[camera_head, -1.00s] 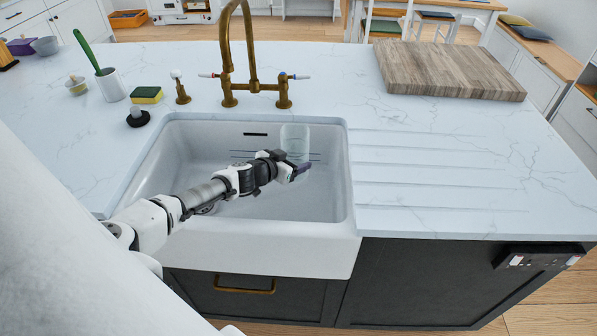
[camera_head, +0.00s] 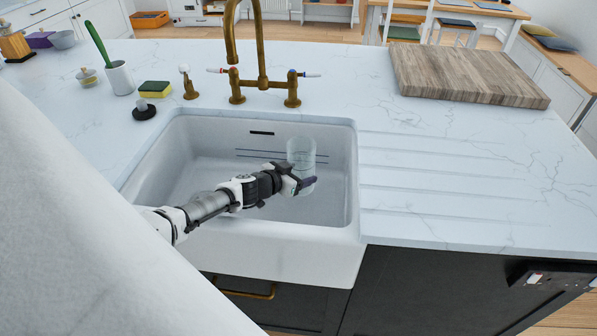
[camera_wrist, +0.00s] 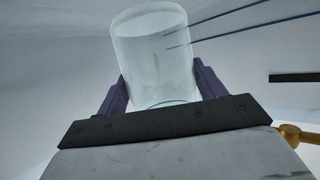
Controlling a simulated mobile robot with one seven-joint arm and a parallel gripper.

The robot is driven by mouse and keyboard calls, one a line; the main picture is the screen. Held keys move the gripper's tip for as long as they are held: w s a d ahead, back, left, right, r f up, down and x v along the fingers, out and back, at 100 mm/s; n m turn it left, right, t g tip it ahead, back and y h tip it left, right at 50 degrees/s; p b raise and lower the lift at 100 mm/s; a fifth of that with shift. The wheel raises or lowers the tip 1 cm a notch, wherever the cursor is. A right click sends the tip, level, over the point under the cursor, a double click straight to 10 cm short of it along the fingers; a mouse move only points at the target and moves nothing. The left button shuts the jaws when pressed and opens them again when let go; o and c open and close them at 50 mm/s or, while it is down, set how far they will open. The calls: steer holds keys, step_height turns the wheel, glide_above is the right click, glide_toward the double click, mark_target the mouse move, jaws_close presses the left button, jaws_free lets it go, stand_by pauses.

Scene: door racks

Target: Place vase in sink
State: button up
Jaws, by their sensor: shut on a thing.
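The vase (camera_head: 301,152) is a clear glass cylinder in the right part of the white sink basin (camera_head: 340,240). My gripper (camera_head: 306,183) is shut on the vase, with its purple fingers at the vase's sides. In the wrist view the vase (camera_wrist: 152,55) stands between the two purple fingers (camera_wrist: 155,88) and looks nearly upright. The vase's lower part is hidden by my gripper, so I cannot tell whether it touches the sink floor.
A brass faucet (camera_head: 262,85) stands behind the sink. A yellow-green sponge (camera_head: 154,90), a black-based brush (camera_head: 144,110) and a white utensil cup (camera_head: 119,78) sit at the left. A wooden cutting board (camera_head: 465,75) lies at the right. The grooved drainer beside the sink is clear.

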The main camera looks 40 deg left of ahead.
steer(key=shift+f, duration=0.1)
steer(key=o, duration=1.4)
steer(key=shift+c, duration=0.2)
